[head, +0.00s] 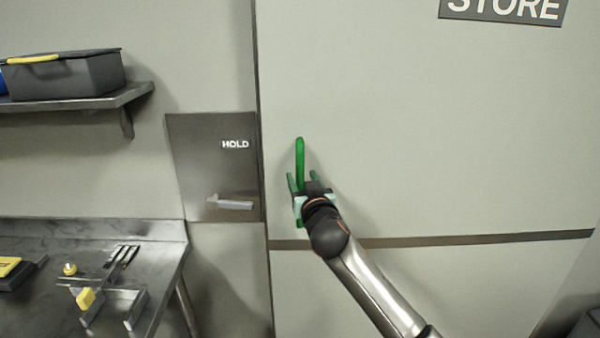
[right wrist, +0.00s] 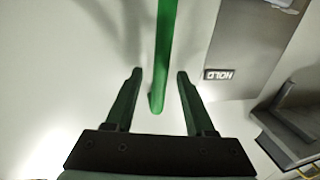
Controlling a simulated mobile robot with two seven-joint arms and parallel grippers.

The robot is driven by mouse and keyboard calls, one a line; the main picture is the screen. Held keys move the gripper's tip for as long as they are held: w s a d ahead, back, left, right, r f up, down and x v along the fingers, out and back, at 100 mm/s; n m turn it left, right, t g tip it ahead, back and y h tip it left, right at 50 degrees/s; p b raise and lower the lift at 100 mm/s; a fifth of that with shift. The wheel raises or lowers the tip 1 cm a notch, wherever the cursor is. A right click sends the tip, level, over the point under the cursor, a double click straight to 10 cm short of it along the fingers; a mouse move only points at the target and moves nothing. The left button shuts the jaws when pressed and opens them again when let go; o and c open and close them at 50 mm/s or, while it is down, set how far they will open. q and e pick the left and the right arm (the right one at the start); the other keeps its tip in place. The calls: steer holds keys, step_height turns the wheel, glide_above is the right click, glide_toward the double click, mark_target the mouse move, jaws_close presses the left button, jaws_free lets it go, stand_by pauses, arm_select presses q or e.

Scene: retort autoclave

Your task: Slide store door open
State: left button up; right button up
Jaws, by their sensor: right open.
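The store door (head: 430,130) is a large pale panel with a dark horizontal strip and a STORE sign (head: 503,9) at its top. A green vertical bar handle (head: 300,155) stands near the door's left edge. My right gripper (head: 302,182) is at the handle's lower part. In the right wrist view the handle (right wrist: 164,55) runs between the two open fingers of the gripper (right wrist: 160,76), with a gap on each side. I cannot tell from these views how deep the handle sits between the fingers. My left gripper is not in view.
Left of the door edge is a grey HOLD plate (head: 215,165) with a small ledge (head: 232,203). A steel bench (head: 60,235) with tools stands at lower left. A wall shelf (head: 75,103) carries a dark bin (head: 65,76). The door face right of the handle is clear.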

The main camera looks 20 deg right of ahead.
steer(key=shift+w, duration=1.4)
jaws_close()
stand_by(0.5)
